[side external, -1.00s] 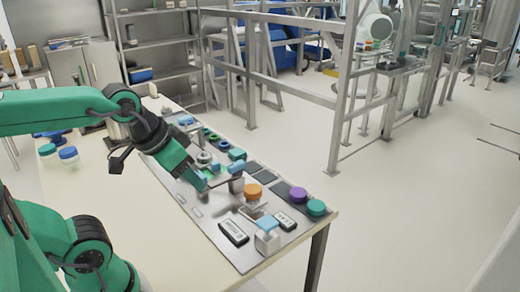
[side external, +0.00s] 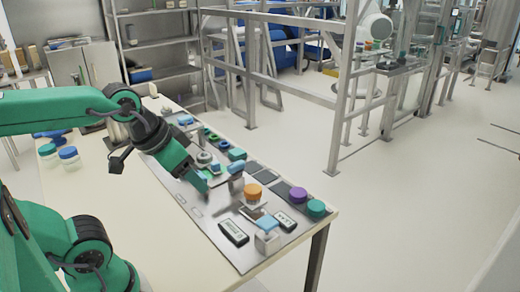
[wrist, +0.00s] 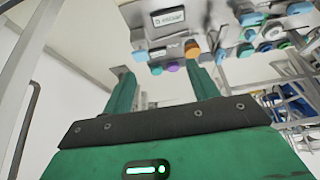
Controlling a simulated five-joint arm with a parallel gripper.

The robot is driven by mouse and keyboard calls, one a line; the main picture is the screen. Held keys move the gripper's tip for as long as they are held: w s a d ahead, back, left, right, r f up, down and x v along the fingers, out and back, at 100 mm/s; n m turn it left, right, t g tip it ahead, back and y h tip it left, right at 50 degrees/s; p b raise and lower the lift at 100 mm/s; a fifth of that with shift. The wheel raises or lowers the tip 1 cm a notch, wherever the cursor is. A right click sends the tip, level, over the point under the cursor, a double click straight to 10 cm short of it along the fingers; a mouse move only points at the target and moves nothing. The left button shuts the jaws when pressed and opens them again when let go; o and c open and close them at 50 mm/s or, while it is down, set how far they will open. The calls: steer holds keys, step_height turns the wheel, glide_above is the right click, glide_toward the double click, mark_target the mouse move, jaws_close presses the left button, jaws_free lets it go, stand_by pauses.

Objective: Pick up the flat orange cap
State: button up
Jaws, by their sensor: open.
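The orange cap (side external: 253,191) sits on top of a small holder on the grey plate on the table, in the side external view. In the wrist view the orange cap (wrist: 193,51) shows beyond the tip of the right-hand finger, close to it in the picture. My gripper (side external: 205,183) is over the plate, left of the orange cap and apart from it. In the wrist view my gripper (wrist: 157,70) has its two green fingers spread with nothing between them.
A purple cap (side external: 298,195) and a teal cap (side external: 316,208) stand right of the orange cap. A light blue block (side external: 267,223) is in front of it. Another blue-topped piece (side external: 236,168) stands between my gripper and the orange cap. The table's left side is mostly clear.

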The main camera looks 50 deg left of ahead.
steer(key=o, duration=0.3)
